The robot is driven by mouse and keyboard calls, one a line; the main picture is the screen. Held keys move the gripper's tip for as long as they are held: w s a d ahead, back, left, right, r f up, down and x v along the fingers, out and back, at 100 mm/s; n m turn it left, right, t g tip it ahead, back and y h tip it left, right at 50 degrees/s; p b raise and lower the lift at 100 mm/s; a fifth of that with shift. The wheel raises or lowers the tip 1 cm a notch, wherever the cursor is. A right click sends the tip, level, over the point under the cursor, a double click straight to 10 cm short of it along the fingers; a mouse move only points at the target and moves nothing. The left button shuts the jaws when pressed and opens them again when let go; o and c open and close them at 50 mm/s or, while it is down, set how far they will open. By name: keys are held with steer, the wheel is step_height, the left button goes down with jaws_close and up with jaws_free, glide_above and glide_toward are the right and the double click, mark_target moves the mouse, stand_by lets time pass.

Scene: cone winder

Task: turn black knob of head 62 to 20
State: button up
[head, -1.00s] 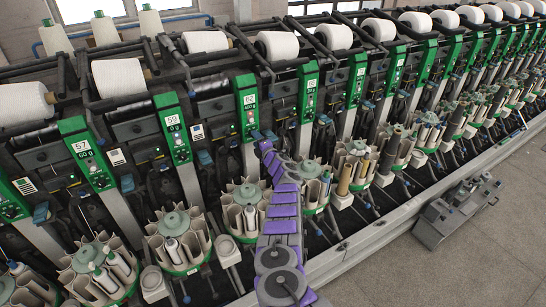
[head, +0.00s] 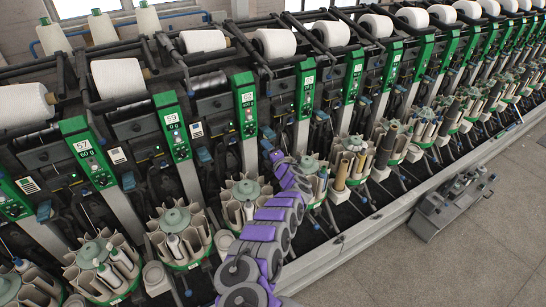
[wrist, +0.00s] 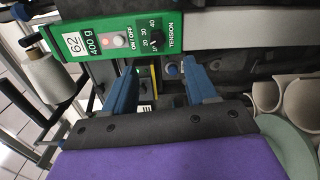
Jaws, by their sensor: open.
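In the wrist view the panel (wrist: 100,50) lies sideways across the top, with the label 62 and 400 g. Its black knob (wrist: 157,37) sits beside the printed 20, 30, 40 scale and the word TENSION. I cannot tell which mark the knob points to. My gripper (wrist: 163,80) is open and empty. Its two blue fingers point toward the panel, apart from the knob, which lies beyond the fingertips and between their lines.
A blue round button (wrist: 172,69) lies between the fingers. Open floor (head: 480,240) lies at the right.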

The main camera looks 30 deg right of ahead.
steer(key=shift+s+d+p, duration=0.15)
steer(key=shift+s+p, duration=1.6)
steer(key=shift+s, duration=0.9)
